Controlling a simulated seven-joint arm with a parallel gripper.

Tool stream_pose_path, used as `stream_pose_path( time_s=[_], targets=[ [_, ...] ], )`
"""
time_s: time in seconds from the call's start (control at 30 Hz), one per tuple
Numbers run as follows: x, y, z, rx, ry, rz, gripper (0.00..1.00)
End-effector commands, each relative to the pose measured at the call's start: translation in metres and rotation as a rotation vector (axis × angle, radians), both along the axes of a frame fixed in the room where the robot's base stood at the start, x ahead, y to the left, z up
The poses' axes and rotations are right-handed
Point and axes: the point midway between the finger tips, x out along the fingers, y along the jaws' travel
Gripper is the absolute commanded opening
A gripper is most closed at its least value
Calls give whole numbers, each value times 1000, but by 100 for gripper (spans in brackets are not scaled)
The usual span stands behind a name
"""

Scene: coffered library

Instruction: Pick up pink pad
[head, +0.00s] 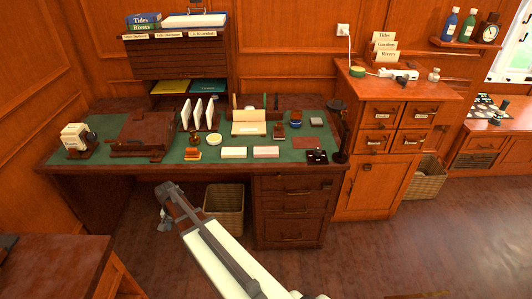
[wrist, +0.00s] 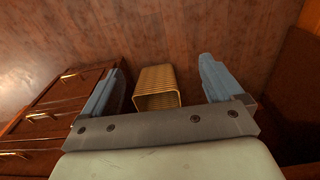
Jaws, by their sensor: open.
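The pink pad (head: 266,152) lies flat on the green top of the desk (head: 110,170), near its front edge. A pale cream pad (head: 233,152) lies just left of it, and a dark stand with small items (head: 317,156) is to its right. My gripper (head: 165,221) is in front of the desk, below the desktop and left of the pad, apart from it. In the wrist view my gripper (wrist: 161,68) is open, with two blue fingers spread and nothing between them. The wrist view does not show the pad.
A wicker basket (head: 224,207) stands on the floor under the desk; it also shows beyond the fingers in the wrist view (wrist: 157,76). Desk drawers (head: 290,210) are to its right. White upright cards, a round yellow dish (head: 214,139) and a black lamp (head: 340,130) stand on the desk.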

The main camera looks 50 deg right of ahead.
Motion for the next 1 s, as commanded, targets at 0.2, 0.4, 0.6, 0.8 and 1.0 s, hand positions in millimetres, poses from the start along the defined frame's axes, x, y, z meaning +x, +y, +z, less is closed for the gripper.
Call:
stream_pose_path(
  time_s=[0.2,0.4,0.6,0.8,1.0],
  targets=[
    [65,-32,71,-10,-113,-151,94],
    [108,-72,140,3,-198,-316,94],
    [124,-146,204,56,-242,-555,94],
    [104,-227,237,136,-222,-794,94],
    [68,-302,257,219,-180,-1003,94]
  ],
)
